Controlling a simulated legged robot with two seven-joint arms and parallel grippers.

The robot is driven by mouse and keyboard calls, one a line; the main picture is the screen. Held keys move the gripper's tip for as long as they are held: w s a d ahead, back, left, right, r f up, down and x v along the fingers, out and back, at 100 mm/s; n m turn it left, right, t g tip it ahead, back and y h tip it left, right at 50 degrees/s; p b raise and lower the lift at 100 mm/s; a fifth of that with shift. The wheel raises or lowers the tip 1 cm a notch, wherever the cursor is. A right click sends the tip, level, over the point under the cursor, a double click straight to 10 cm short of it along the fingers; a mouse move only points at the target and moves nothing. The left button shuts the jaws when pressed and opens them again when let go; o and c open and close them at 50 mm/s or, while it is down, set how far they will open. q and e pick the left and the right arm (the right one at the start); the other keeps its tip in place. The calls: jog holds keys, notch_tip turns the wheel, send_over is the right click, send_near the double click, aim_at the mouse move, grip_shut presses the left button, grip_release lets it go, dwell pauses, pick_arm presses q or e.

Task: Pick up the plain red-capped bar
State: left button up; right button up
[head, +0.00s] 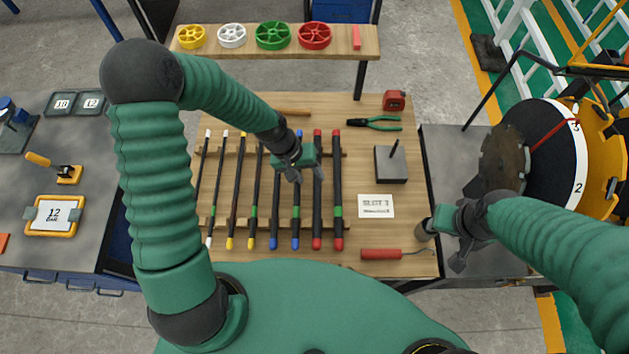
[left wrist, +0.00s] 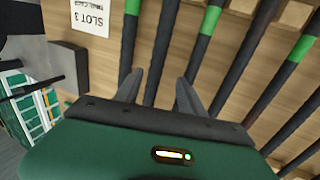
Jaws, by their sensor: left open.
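The plain red-capped bar (head: 317,222) lies lengthwise on the wooden rack table, dark with red ends and no green band. Just right of it lies a red-capped bar with a green band (head: 338,190). My left gripper (head: 304,178) is open and empty above the bars, covering part of the blue- and red-capped ones. In the left wrist view the plain bar (left wrist: 160,50) runs between my open fingers (left wrist: 160,78), and the green-banded bar (left wrist: 130,45) is left of it. Contact cannot be judged. My right gripper (head: 462,238) is by the table's right edge, its opening unclear.
Blue-capped bars (head: 275,190) lie close on the left, with yellow- and white-capped ones beyond. Coloured wheels (head: 273,35) sit on the back shelf.

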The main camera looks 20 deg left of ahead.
aim_at(316, 181)
pick_arm(q)
jog(key=shift+s+x, duration=0.2)
jog(key=shift+x, duration=1)
jog(key=shift+w+d+f, duration=0.1)
jog(key=shift+d+f, duration=0.05)
jog(key=shift+d, duration=0.25)
jog(key=shift+w+d, duration=0.2)
jog(key=shift+d, duration=0.25)
jog(key=shift+c, duration=1.8)
jog(key=shift+s+a, duration=0.1)
jog(key=shift+c, duration=1.1)
jog(key=shift+a, duration=0.45)
grip_shut()
jog(key=shift+d, duration=0.25)
pick_arm(e)
jog(key=shift+d+r, duration=0.1)
jog(key=shift+d, duration=0.5)
pick_arm(q)
jog(key=shift+a, duration=0.1)
pick_arm(e)
jog(key=shift+s+a, duration=0.1)
jog(key=shift+a, duration=0.1)
jog(key=shift+d, duration=0.1)
